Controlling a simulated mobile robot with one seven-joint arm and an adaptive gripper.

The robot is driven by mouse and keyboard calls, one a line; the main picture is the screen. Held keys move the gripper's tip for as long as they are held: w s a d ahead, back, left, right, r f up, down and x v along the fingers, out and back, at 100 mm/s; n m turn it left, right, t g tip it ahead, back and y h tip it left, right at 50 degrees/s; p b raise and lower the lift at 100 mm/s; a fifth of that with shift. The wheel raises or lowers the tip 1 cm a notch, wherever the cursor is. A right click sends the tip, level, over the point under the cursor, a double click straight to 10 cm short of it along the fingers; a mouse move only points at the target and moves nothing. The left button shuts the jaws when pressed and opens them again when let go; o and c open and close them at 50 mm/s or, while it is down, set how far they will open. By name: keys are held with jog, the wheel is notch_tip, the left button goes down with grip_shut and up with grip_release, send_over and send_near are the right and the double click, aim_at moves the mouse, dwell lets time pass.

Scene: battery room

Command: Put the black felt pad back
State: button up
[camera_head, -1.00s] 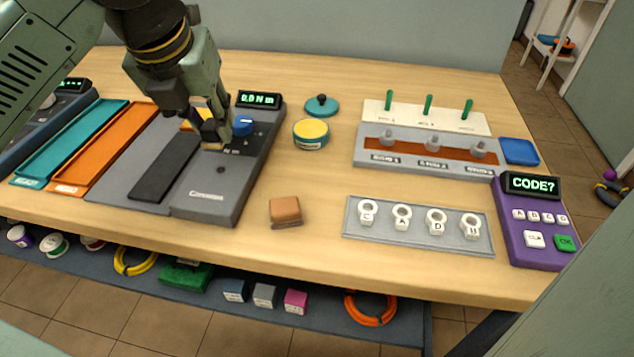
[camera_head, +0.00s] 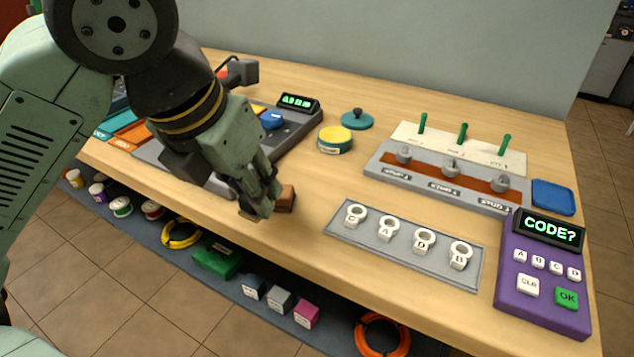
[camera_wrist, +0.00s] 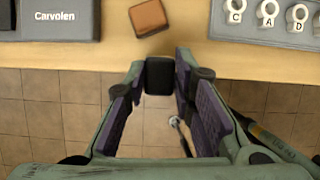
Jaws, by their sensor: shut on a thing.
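The black felt pad (camera_wrist: 160,76) shows in the wrist view as a small dark rounded block between my fingertips. My gripper (camera_head: 257,208) is shut on it, near the table's front edge. In the wrist view my gripper (camera_wrist: 160,82) has floor tiles behind the fingers and the table edge just above the pad. In the head view the fingers hide most of the pad, so I cannot make out its outline there.
A brown block (camera_head: 287,198) sits on the table close beside my fingers. A grey device (camera_head: 300,122) stands behind my gripper. A grey tray of lettered rings (camera_head: 336,222) and a purple keypad (camera_head: 530,285) are at right. A low shelf (camera_head: 215,285) with spools and blocks lies below the table.

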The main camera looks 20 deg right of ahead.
jog(key=shift+s, duration=0.1)
jog(key=w+d+p, duration=0.1)
jog(key=w+d, duration=0.2)
jog(key=w+d+f+p, duration=0.1)
jog(key=w+d, duration=0.3)
jog(key=w+d+p, duration=0.1)
jog(key=w+d, duration=0.3)
jog(key=shift+f, duration=0.3)
jog(key=shift+w+d+f+p, duration=0.1)
jog(key=shift+f+p, duration=0.05)
jog(key=shift+p, duration=0.15)
jog(key=shift+f+p, duration=0.35)
jog(key=shift+f, duration=1.3)
jog(key=shift+f, duration=0.2)
jog(key=o, duration=1)
jog(key=shift+o, duration=0.2)
jog(key=shift+r, duration=0.15)
